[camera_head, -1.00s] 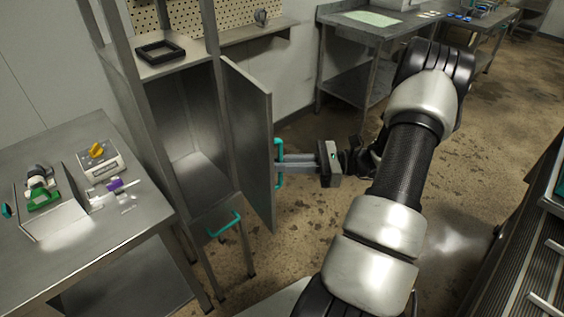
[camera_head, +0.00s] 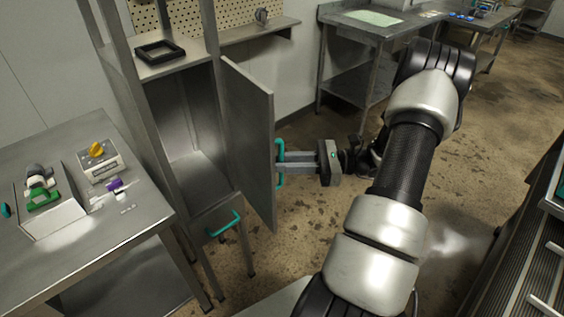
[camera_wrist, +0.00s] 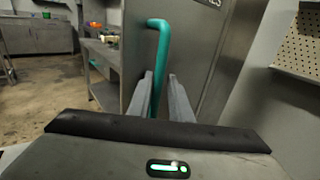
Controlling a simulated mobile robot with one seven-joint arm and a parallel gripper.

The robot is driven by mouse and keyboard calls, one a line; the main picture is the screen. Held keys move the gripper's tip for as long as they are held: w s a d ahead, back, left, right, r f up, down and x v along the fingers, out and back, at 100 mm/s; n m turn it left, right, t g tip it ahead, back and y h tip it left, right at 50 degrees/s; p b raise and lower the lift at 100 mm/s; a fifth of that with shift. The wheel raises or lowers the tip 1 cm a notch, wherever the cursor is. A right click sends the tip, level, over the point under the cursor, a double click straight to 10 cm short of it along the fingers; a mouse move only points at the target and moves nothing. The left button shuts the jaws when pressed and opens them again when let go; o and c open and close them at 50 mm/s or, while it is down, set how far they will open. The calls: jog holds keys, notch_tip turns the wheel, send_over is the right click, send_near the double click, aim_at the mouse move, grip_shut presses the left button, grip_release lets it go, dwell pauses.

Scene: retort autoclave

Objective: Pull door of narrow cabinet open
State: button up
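The narrow cabinet (camera_head: 149,110) stands at left of centre in the head view. Its grey door (camera_head: 246,140) stands wide open, swung out to the right, and the empty-looking inside shows. A teal bar handle (camera_head: 280,150) is on the door's outer face, near its free edge. My gripper (camera_head: 289,162) reaches it from the right. The handle's lower part is hidden behind the gripper.
A steel table (camera_head: 130,232) with several small items stands at the left. A workbench (camera_head: 345,28) stands against the back wall. Bare floor (camera_head: 315,225) is clear below the gripper.

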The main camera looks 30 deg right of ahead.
jog(key=shift+s+d, duration=0.1)
jog(key=v, duration=1.7)
